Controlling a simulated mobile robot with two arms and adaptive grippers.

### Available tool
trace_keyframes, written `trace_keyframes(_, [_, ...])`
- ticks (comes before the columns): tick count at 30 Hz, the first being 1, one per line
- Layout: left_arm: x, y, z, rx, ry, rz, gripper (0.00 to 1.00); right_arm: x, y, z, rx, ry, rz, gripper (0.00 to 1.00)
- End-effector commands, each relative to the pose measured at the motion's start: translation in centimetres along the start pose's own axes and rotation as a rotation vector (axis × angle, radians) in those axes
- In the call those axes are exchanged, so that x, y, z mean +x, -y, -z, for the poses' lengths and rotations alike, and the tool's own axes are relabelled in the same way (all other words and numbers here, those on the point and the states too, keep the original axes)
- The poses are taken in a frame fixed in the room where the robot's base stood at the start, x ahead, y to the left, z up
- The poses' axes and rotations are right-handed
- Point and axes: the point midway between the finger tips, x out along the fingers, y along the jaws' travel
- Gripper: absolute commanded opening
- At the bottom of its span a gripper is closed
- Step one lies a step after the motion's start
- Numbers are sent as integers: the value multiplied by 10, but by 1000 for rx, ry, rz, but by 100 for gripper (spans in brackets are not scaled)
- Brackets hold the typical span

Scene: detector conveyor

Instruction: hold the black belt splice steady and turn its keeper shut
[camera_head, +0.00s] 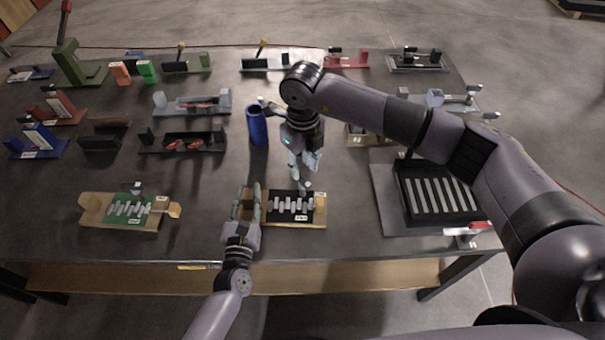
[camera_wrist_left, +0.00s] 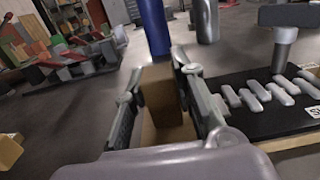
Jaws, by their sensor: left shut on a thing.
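The black belt splice (camera_head: 293,218) lies on a wooden base at the front middle of the table, with a row of grey bars across it; it also shows in the left wrist view (camera_wrist_left: 260,125). Its keeper, a grey T-shaped handle (camera_wrist_left: 285,48), stands at the splice's far edge, and shows small in the head view (camera_head: 306,187). My left gripper (camera_head: 248,193) is shut on the wooden tab (camera_wrist_left: 160,95) at the splice's left end. My right gripper (camera_head: 305,171) is just behind and above the keeper, fingers seemingly apart and empty.
A green splice (camera_head: 128,210) on a wooden base lies at left. A blue cup (camera_head: 257,127) stands behind my left gripper. A black slotted tray (camera_head: 437,195) is at right. Several fixtures line the back; bare table lies between the two splices.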

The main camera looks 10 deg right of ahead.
Motion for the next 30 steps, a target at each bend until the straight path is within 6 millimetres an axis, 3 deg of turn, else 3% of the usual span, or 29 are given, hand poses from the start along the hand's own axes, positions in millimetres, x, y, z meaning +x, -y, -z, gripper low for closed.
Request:
trace_keyframes(3, [0, 0, 0, 1, -1, 0, 0, 22, -1, 0, 1, -2, -2, 29])
trace_keyframes(9, [0, 0, 0, 1, -1, 0, 0, 43, -1, -1, -1, 1, -1, 29])
trace_keyframes(20, [0, 0, 0, 1, -1, 0, 0, 49, 0, -1, -1, 2, 0, 29])
trace_keyframes(30, [0, 0, 0, 1, 0, 0, 0, 48, 0, -1, 0, 2, 0, 7])
